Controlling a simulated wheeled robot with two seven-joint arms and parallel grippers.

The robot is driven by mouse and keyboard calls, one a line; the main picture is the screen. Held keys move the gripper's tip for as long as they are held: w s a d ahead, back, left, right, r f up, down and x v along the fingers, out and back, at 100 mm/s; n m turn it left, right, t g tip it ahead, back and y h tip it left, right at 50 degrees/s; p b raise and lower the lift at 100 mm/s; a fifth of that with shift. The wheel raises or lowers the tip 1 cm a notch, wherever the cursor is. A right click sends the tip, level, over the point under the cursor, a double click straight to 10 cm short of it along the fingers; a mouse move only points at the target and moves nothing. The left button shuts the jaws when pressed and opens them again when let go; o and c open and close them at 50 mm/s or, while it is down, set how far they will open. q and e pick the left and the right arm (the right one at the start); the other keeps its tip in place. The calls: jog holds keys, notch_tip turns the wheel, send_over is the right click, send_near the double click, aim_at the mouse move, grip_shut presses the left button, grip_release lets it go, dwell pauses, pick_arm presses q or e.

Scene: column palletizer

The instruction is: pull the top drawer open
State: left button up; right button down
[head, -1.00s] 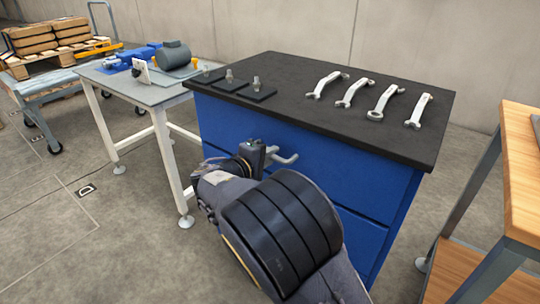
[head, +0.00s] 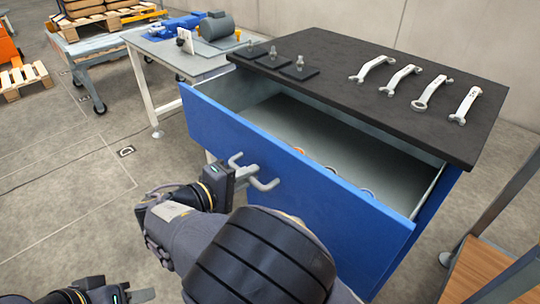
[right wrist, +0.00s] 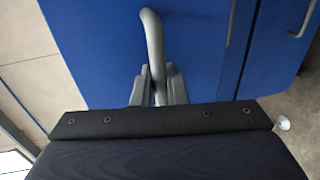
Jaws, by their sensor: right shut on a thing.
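The top drawer (head: 300,165) of the blue cabinet is pulled well out, and its grey inside shows behind the blue front. Its grey bar handle (head: 267,184) is on the drawer front. My right gripper (head: 240,173) is shut on the handle. In the right wrist view the handle (right wrist: 152,38) runs down between the two fingers of my right gripper (right wrist: 158,88). My left gripper (head: 135,295) is at the bottom left edge of the head view, away from the cabinet. It is partly cut off, so its opening is unclear.
Several wrenches (head: 403,80) and small black plates with metal fittings (head: 299,67) lie on the black cabinet top (head: 350,105). Small ring-like items (head: 367,192) show partly inside the drawer. A grey table (head: 175,58) stands behind left, a wooden bench (head: 480,270) at right.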

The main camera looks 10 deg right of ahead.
pick_arm(q)
jog(key=shift+r+p, duration=0.5)
jog(key=shift+r, duration=0.15)
pick_arm(e)
jog(key=shift+f+v, duration=0.2)
jog(key=shift+v, duration=0.75)
jog(key=shift+f+v, duration=0.2)
jog(key=shift+v, duration=0.8)
jog(key=shift+f+v, duration=0.25)
jog(key=shift+v, duration=0.7)
jog(key=shift+s+a, duration=0.1)
jog(key=c, duration=1.5)
grip_release()
jog(key=shift+c, duration=0.2)
pick_arm(q)
jog(key=shift+a, duration=0.1)
pick_arm(e)
jog(key=shift+a, duration=0.1)
